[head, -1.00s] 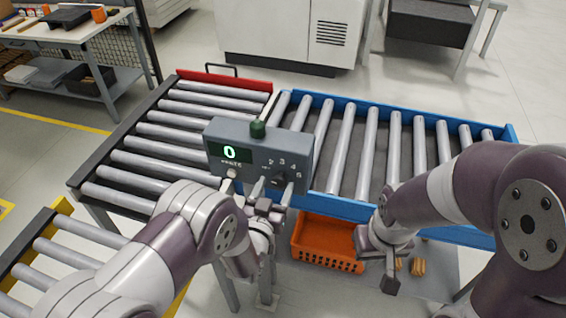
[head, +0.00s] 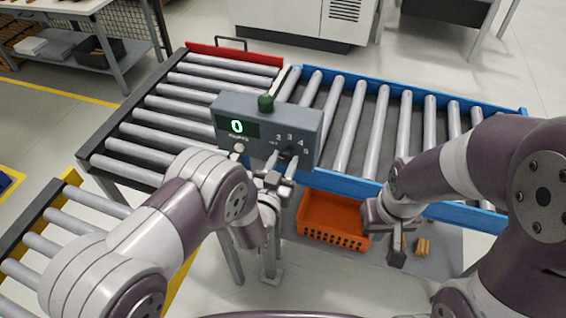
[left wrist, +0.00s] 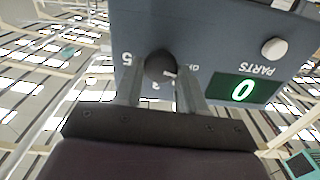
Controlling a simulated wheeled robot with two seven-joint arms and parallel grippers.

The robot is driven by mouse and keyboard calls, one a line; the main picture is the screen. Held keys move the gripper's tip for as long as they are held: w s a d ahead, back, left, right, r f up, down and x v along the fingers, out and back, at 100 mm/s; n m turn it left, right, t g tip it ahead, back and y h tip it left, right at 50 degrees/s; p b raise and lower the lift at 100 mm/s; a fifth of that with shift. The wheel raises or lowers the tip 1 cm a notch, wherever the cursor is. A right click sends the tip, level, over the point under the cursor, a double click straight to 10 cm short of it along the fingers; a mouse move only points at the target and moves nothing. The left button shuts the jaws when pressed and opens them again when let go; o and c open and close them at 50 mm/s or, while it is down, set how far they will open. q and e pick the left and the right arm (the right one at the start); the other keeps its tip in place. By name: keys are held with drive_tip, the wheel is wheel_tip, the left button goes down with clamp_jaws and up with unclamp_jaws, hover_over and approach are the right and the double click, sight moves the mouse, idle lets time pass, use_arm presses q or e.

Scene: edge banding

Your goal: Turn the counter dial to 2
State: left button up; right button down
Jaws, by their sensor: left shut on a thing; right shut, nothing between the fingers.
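The grey counter box (head: 255,128) stands by the conveyor, with a green display (head: 237,127) reading 0 and numerals around its dial. In the left wrist view the box is upside down. There the black round dial (left wrist: 158,65) sits between the two fingers of my left gripper (left wrist: 160,92), which is shut on it. The dial's white mark is on the side toward the OFF label. In the head view my left gripper (head: 281,170) reaches the box front and partly covers the dial. My right gripper (head: 397,250) is shut and empty, low in front of the blue conveyor.
A blue-edged roller conveyor (head: 440,130) extends right. An orange crate (head: 333,222) stands below, left of my right gripper.

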use_arm(q)
drive_tip(key=m+b, duration=0.2)
drive_tip(key=m, duration=0.2)
drive_tip(key=shift+f, duration=0.1)
drive_tip(key=shift+d+m+b, duration=0.1)
drive_tip(key=shift+m+b, duration=0.45)
drive_tip(key=shift+m, duration=0.95)
drive_tip(key=o, duration=1)
drive_tip(key=shift+s, duration=0.3)
drive_tip(key=b+v, duration=0.3)
drive_tip(key=v, duration=0.9)
